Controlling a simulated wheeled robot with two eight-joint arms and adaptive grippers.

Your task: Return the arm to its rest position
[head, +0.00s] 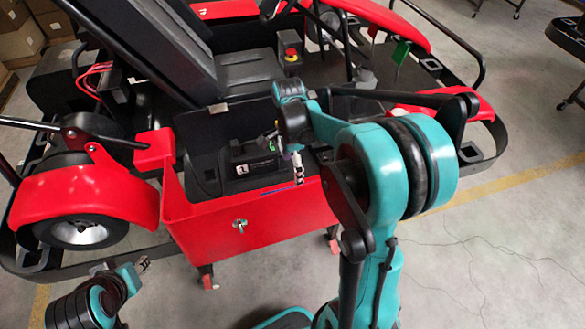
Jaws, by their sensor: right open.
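My right arm, teal and black, rises from the lower middle of the head view and bends left over a red cart (262,220). Its gripper (296,168) is small in the picture and open, at the cart's open top near the right side. A black box with a white label (255,166) sits in the cart, just left of this gripper. I cannot tell whether they touch. My left arm shows at the bottom left, and its gripper (143,264) is tiny. I cannot make out its fingers.
A red and black kart (85,197) with a black seat (155,45) stands right behind the cart. Its black side bumper and red fender (440,103) lie close to my right arm. Cardboard boxes (20,40) stand at the top left. The floor (500,250) at the right is clear.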

